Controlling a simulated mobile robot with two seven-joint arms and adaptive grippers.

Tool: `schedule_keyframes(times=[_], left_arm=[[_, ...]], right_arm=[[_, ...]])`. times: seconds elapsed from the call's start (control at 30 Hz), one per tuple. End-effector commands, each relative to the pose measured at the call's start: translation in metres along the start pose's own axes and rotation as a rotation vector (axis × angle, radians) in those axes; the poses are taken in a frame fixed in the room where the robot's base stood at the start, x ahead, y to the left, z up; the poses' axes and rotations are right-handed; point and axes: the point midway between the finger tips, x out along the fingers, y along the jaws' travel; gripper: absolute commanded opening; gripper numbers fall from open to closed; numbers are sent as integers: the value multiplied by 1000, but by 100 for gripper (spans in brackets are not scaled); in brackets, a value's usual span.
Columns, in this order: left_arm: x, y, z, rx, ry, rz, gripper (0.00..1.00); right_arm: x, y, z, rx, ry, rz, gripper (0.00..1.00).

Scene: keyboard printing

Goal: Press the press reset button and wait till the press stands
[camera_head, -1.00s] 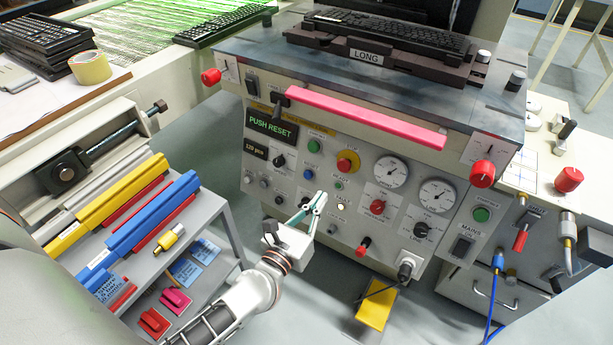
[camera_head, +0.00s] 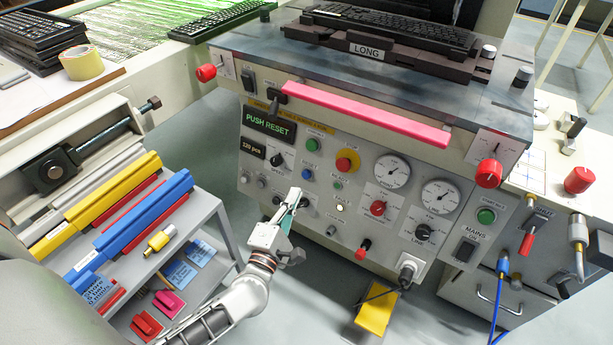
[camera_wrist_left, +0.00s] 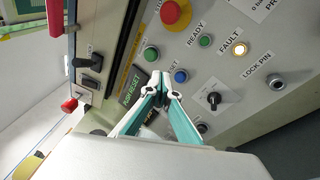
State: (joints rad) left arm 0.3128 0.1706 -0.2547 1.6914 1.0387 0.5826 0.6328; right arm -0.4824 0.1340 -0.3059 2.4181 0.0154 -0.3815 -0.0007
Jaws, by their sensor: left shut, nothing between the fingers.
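The press panel (camera_head: 262,197) carries a display (camera_head: 270,125) that reads "PUSH RESET". The small blue reset button (camera_head: 307,173) sits below the green button (camera_head: 312,145). In the left wrist view the blue button (camera_wrist_left: 181,76) is just right of my fingertips and uncovered, under a partly hidden label. My left gripper (camera_head: 294,193) is shut and empty, just below and left of the blue button in the head view. Its teal fingers (camera_wrist_left: 160,94) meet at the tips in the left wrist view. I cannot tell the gap to the panel. My right gripper is not in view.
The fault lamp (camera_wrist_left: 240,48) glows. A red emergency stop knob (camera_head: 347,161) on yellow, gauges (camera_head: 391,172) and knobs surround the button. A pink bar (camera_head: 365,115) juts out above. A shelf with yellow and blue bars (camera_head: 148,212) stands left of my arm.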

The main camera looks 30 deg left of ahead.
Motion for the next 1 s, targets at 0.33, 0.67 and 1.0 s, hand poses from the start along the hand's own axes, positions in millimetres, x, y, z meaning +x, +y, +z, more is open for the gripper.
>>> schedule_keyframes(times=[0.33, 0.67, 1.0], left_arm=[[6, -6, -32, 839, 51, 113, 0], [6, -6, -45, 1617, 140, 237, 0], [3, -8, -46, 2271, 280, 369, 0]], right_arm=[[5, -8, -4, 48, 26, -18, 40], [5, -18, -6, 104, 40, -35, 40], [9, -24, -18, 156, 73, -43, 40]])
